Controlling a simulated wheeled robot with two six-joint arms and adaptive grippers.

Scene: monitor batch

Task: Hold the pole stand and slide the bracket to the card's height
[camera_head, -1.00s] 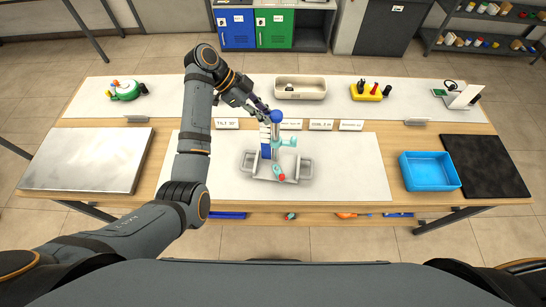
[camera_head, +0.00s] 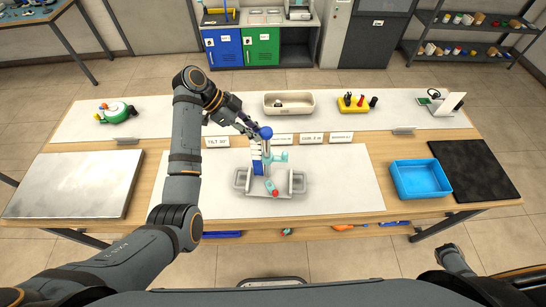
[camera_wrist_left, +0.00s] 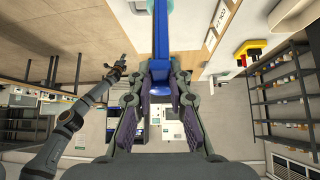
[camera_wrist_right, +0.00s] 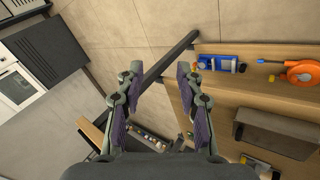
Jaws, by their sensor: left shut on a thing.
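The pole stand has a grey base with side handles (camera_head: 241,180), a blue ball (camera_head: 265,132) on top and a blue upright part (camera_head: 257,166). It stands upright on the white mat. A teal bracket (camera_head: 279,157) sits partway up, sticking out to the right; a red knob (camera_head: 275,193) shows low in front. My left gripper (camera_head: 256,134) is at the pole's upper end, shut on it; in the left wrist view the blue pole (camera_wrist_left: 161,35) runs between the fingers. My right gripper (camera_wrist_right: 159,76) is open and empty, away from the stand. Several white cards (camera_head: 217,141) stand behind the stand.
A grey plate (camera_head: 75,185) lies left; a blue tray (camera_head: 420,179) and black mat (camera_head: 475,170) lie right. A beige bin (camera_head: 289,103), yellow tool holder (camera_head: 357,103) and green item (camera_head: 117,112) are at the back. The white mat's front right is clear.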

